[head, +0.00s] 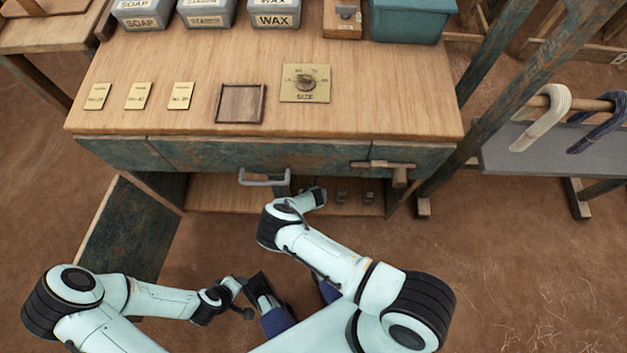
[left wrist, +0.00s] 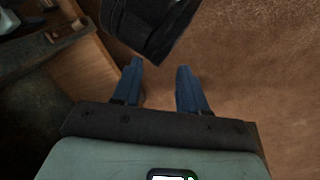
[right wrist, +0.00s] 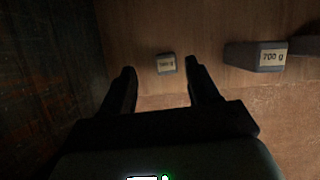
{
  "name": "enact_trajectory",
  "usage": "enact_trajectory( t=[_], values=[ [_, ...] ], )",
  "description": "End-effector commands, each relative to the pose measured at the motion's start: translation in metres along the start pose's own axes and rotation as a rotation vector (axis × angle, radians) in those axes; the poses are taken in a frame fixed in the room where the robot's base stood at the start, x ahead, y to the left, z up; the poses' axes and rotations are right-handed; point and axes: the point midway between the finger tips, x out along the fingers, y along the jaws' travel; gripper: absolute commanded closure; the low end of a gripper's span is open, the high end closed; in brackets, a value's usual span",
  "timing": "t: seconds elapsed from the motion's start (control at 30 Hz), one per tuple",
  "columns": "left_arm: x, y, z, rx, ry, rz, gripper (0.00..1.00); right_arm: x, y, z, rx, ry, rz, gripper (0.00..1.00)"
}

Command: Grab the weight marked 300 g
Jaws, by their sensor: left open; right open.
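In the right wrist view a small grey weight (right wrist: 166,64) with a pale label lies ahead, between the lines of my right fingers. Its label is too blurred to read surely. A larger grey block labelled 700 g (right wrist: 260,57) lies to its right. My right gripper (right wrist: 162,75) is open and empty, short of the small weight. In the head view my right arm reaches under the table; two small weights (head: 342,197) (head: 369,198) show on the low shelf, labels unreadable. My left gripper (left wrist: 158,75) is open and empty, away from the weights.
The table (head: 220,70) stands over the low shelf (head: 225,195). A grey handle (head: 265,178) and a wooden latch (head: 385,167) are on its front. A dark panel lies left of the right gripper in its wrist view.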

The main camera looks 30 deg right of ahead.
Motion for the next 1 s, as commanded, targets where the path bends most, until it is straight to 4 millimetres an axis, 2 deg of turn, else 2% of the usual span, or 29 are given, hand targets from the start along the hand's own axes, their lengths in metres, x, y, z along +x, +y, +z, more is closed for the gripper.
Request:
enact_trajectory(
  t=[0.17, 0.4, 0.7, 0.73, 0.77, 0.9, 1.0],
  values=[
    [0.009, -0.003, -0.011, -0.003, 0.031, -0.002, 0.57, 0.017, -0.004, -0.005, 0.000, 0.001, -0.001, 0.40],
    [0.027, -0.011, -0.039, -0.009, 0.110, -0.008, 0.57, 0.050, -0.008, -0.011, 0.002, -0.001, 0.000, 0.40],
    [0.028, -0.011, -0.045, -0.009, 0.129, -0.008, 0.57, 0.052, -0.007, -0.009, 0.001, -0.002, 0.000, 0.40],
    [0.028, -0.011, -0.045, -0.009, 0.129, -0.008, 0.57, 0.052, -0.007, -0.009, 0.001, -0.002, 0.000, 0.43],
    [0.028, -0.011, -0.045, -0.009, 0.129, -0.008, 0.57, 0.052, -0.007, -0.010, 0.001, -0.002, 0.000, 0.53],
    [0.028, -0.011, -0.045, -0.009, 0.128, -0.008, 0.57, 0.052, -0.007, -0.010, 0.001, -0.002, 0.000, 0.98],
    [0.028, -0.011, -0.045, -0.009, 0.127, -0.008, 0.57, 0.052, -0.007, -0.009, 0.001, -0.002, 0.000, 1.00]
  ],
)
